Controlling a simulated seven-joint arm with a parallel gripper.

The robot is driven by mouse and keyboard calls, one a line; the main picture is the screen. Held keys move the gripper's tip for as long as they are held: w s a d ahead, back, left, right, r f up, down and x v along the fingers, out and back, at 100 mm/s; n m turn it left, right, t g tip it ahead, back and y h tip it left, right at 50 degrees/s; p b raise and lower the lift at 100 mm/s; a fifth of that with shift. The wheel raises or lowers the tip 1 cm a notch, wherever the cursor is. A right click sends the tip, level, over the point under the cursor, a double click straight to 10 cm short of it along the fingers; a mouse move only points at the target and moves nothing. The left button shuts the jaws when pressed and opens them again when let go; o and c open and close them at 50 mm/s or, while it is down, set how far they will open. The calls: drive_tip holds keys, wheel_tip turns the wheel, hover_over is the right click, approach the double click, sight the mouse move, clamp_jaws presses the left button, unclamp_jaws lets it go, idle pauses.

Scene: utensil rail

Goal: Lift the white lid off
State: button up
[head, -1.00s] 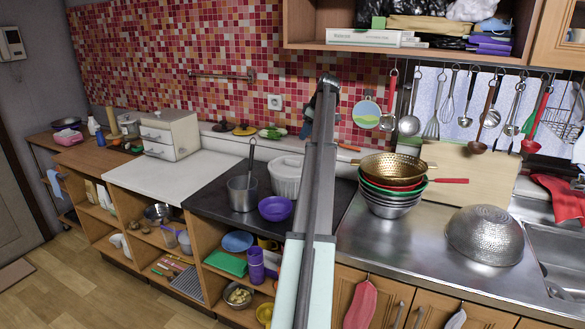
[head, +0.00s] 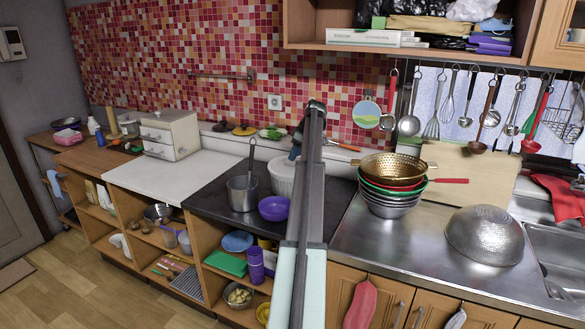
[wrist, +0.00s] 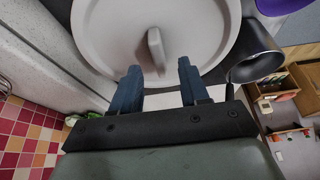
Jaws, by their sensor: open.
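The white lid (wrist: 110,32) is round with a raised bar handle (wrist: 156,50) across its middle, and it fills the top of the wrist view. It sits on the white ribbed pot (head: 282,176), which stands on the dark counter and is partly hidden by my arm in the head view. My gripper (wrist: 158,75) is open. Its two blue fingers are over the near part of the lid, one on either side of the handle's near end in the picture. I cannot tell how high the fingertips are above the lid.
A metal pot with a utensil (head: 242,192) stands left of the white pot. A purple bowl (head: 274,208) sits in front. Stacked colanders and bowls (head: 390,185) stand to the right. The tiled wall (head: 200,50) is close behind. The white counter (head: 175,178) at left is mostly clear.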

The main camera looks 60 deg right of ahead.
sight(293, 164)
drive_tip(key=shift+x, duration=1.3)
clamp_jaws()
